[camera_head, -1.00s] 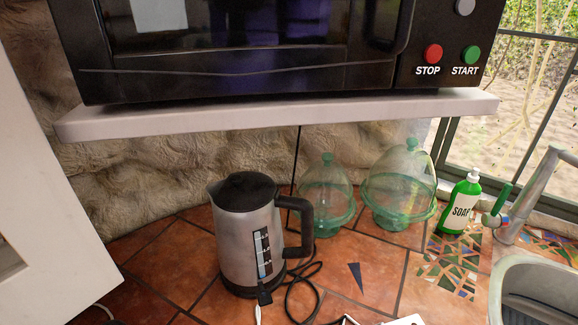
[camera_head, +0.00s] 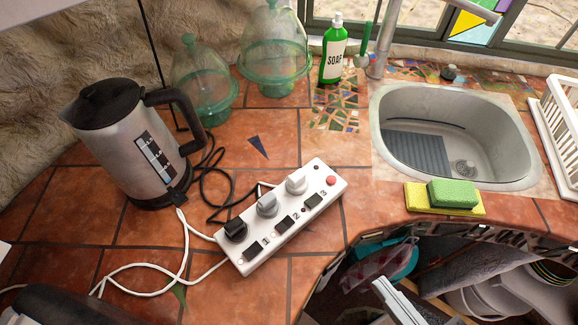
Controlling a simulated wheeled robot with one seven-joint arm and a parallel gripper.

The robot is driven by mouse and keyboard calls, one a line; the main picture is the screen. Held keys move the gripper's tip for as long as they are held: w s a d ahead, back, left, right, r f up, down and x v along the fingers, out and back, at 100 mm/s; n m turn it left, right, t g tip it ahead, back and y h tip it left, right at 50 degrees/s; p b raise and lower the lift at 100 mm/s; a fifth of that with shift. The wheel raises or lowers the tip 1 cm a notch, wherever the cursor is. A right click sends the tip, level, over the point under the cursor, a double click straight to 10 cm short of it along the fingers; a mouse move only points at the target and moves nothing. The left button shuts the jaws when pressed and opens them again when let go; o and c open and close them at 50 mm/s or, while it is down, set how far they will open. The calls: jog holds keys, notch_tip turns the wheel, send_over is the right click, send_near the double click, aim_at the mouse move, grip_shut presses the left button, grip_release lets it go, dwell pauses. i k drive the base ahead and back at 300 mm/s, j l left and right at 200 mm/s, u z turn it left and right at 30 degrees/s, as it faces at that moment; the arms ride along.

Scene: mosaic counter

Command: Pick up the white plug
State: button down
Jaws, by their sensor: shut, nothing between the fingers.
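The white plug (camera_head: 296,184) sits upright in the power strip (camera_head: 252,262), in the socket position nearest the red button, beside the number 3. A grey plug (camera_head: 267,204) sits in the middle position by the number 2. A black plug (camera_head: 235,229) sits by the number 1. The white strip lies slantwise on the tiled counter near its front edge.
A kettle (camera_head: 122,150) stands left of the strip, with black and white cords around it. Glass domes (camera_head: 275,55), a soap bottle (camera_head: 333,52), a sink (camera_head: 395,105) and sponges (camera_head: 452,194) stand behind and right. Open shelving lies below the counter edge.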

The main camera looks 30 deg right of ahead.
aim_at(296, 183)
jog(key=k+l+u, duration=0.15)
jog(key=u, duration=0.25)
jog(key=k+l+u, duration=0.2)
jog(key=u, duration=0.25)
jog(key=k+l+u, duration=0.1)
jog(key=u, duration=0.3)
jog(key=k, duration=0.1)
